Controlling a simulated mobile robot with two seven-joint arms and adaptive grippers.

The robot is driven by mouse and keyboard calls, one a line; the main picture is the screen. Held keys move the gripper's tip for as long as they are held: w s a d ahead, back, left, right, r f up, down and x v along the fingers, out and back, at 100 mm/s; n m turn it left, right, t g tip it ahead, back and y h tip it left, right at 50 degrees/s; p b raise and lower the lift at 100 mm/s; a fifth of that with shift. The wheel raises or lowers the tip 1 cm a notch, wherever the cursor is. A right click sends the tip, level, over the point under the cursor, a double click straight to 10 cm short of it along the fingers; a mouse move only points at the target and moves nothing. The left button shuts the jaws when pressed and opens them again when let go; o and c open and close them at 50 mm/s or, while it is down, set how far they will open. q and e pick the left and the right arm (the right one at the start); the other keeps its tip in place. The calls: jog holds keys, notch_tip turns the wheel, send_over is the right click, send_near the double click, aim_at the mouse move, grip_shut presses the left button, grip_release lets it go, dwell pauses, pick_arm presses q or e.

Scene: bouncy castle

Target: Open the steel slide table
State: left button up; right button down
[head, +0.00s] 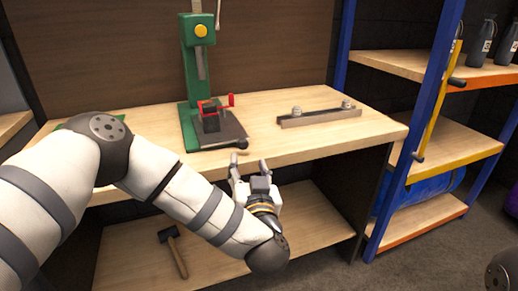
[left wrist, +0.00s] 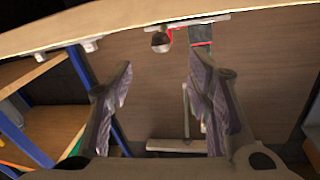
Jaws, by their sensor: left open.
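The steel slide table (head: 230,131) is a dark flat plate at the foot of the green drill press (head: 193,85) on the workbench. A small round knob (head: 243,144) sits at its front edge. A red-and-black vise (head: 210,116) stands on the plate. My left gripper (head: 249,168) is open and empty in front of the bench edge, just short of the knob and apart from it. In the left wrist view, which is upside down, the knob (left wrist: 161,42) shows beyond and between the spread fingers. My right gripper is out of view.
A metal bar with two knobs (head: 320,117) lies on the bench to the right. The bench front edge (head: 320,148) is close to my left gripper. A hammer (head: 174,250) lies on the shelf below. A blue-framed rack (head: 420,110) stands at right.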

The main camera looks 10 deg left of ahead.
aim_at(244, 147)
pick_arm(q)
jog(key=x, duration=0.5)
jog(key=b+x, duration=0.1)
jog(key=x, duration=0.4)
jog(key=shift+w+a+f, duration=0.2)
jog(key=shift+w+a, duration=0.05)
jog(key=shift+w, duration=0.05)
jog(key=shift+w+r, duration=0.1)
jog(key=shift+w, duration=0.1)
grip_shut()
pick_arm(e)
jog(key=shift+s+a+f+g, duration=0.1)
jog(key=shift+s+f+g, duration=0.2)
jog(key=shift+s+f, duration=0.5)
